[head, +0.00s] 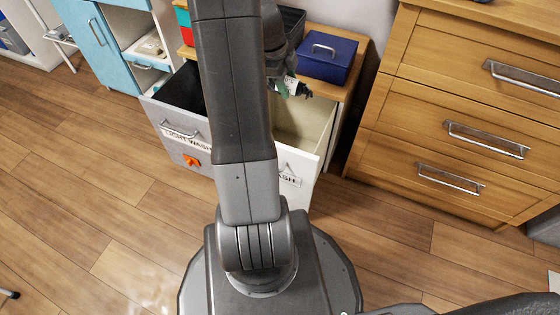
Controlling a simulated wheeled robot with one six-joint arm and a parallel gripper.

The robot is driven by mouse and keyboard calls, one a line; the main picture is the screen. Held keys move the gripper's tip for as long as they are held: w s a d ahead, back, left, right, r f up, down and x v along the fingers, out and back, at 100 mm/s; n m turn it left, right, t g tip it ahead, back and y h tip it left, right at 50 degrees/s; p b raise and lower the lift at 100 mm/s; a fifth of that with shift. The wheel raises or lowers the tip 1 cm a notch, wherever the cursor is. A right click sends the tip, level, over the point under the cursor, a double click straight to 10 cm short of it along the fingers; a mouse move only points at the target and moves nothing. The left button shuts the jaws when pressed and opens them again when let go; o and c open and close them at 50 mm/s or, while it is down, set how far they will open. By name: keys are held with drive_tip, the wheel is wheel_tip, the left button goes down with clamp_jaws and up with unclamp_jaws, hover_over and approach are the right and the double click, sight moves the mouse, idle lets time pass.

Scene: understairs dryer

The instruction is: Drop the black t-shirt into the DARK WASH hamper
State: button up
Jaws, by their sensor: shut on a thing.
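My gripper (292,88) is partly hidden behind my arm, above the back part of an open white hamper. It is shut on a small dark bunch (303,91), which seems to be the black t-shirt; little of it shows. The white hamper (318,135) is pulled out and has a pale interior. Its front label reads only "ASH", the rest being hidden by my arm, so I cannot read DARK. To its left, a grey hamper (178,137) labelled LIGHT WASH is also open, with a dark interior.
A blue lidded box (327,57) stands on the wooden top behind the hampers. A wooden drawer unit (460,120) is on the right. A light blue cabinet (88,35) is at the back left. An orange item (191,160) is on the grey hamper's front. The floor at left is clear.

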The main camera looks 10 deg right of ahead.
wheel_tip(320, 180, down, 6)
drive_tip(key=b, duration=0.3)
drive_tip(key=shift+r, duration=0.25)
drive_tip(key=o, duration=1.1)
drive_tip(key=shift+r, duration=0.1)
drive_tip(key=p+v, duration=0.4)
drive_tip(key=v, duration=0.9)
drive_tip(key=shift+a+r+p, duration=0.2)
drive_tip(key=shift+r+p, duration=0.1)
drive_tip(key=shift+p, duration=0.05)
drive_tip(key=shift+f, duration=0.1)
